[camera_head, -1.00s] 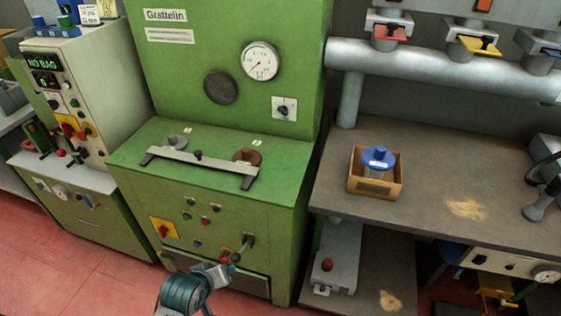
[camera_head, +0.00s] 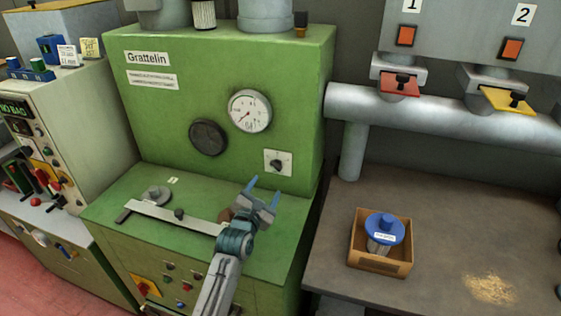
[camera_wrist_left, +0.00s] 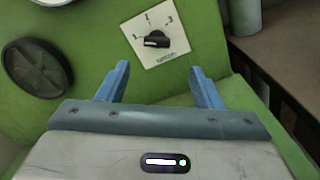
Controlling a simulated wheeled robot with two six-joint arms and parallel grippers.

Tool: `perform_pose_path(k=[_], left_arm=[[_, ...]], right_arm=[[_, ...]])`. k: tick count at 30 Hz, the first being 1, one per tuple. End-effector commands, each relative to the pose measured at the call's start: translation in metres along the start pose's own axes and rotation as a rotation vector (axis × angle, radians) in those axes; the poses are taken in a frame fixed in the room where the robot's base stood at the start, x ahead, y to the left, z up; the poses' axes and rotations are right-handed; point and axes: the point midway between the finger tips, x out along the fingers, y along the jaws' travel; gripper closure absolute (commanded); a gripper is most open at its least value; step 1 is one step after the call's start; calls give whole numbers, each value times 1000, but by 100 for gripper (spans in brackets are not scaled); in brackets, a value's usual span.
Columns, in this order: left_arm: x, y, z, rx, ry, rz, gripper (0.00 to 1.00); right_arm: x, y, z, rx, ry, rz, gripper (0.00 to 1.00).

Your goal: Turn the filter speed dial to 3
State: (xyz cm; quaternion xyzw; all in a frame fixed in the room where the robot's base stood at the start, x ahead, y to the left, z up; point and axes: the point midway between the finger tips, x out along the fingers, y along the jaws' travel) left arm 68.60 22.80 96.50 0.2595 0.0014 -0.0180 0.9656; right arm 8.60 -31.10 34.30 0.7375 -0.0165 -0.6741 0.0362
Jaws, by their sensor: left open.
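The filter speed dial is a black knob (camera_head: 278,163) on a white square plate on the green machine's upright face. In the left wrist view the knob (camera_wrist_left: 154,41) sits on its plate, with a 1 at left, a mark at top and a 3 at right. A white mark shows on the knob's left end, on the side of the 1. My left gripper (camera_head: 265,187) is open and empty, just below and in front of the dial. Its blue fingers (camera_wrist_left: 160,68) point towards the plate, apart from the knob. My right gripper is not in view.
A round gauge (camera_head: 249,111) and a dark round disc (camera_head: 208,137) are left of the dial. A metal bar (camera_head: 170,215) lies on the machine's ledge below. At right, a wooden box (camera_head: 381,258) with a blue-topped item stands on a bench.

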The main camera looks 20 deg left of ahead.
Motion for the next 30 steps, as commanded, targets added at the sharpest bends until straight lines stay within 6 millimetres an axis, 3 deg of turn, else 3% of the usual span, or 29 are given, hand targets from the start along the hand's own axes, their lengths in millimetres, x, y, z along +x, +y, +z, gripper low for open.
perform_pose_path(k=[18,30], left_arm=[[94,1,2,-2,0,1,40],[106,0,0,-1,0,1,40]], right_arm=[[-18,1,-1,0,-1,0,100],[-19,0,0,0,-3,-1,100]])
